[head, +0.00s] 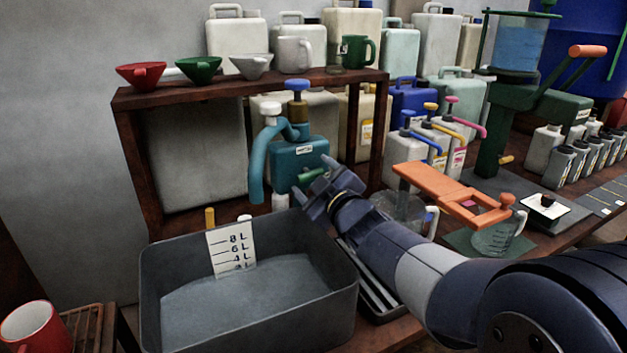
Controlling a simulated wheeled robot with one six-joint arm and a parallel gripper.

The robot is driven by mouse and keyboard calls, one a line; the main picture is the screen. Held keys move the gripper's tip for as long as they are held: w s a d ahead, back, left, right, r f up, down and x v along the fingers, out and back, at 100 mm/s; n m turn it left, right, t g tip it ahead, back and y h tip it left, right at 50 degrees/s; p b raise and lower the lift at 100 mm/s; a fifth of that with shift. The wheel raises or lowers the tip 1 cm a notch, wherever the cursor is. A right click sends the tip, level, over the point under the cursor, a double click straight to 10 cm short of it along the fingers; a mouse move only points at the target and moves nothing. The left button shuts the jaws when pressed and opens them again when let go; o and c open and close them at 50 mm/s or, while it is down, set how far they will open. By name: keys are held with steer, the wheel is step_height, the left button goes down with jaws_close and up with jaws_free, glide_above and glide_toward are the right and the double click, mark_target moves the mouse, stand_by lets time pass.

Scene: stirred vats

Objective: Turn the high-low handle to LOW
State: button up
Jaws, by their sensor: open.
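A grey vat (247,317) with a litre scale stands below and left of my gripper. An orange bracket (455,192) lies over a glass jug (497,238) to the right. Pump bottles stand behind my arm. A red mug (33,328) is at lower left.

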steer(key=shift+w+a, duration=0.1)
steer(key=shift+w, duration=0.15)
steer(key=shift+c, duration=0.4)
steer(key=c, duration=1)
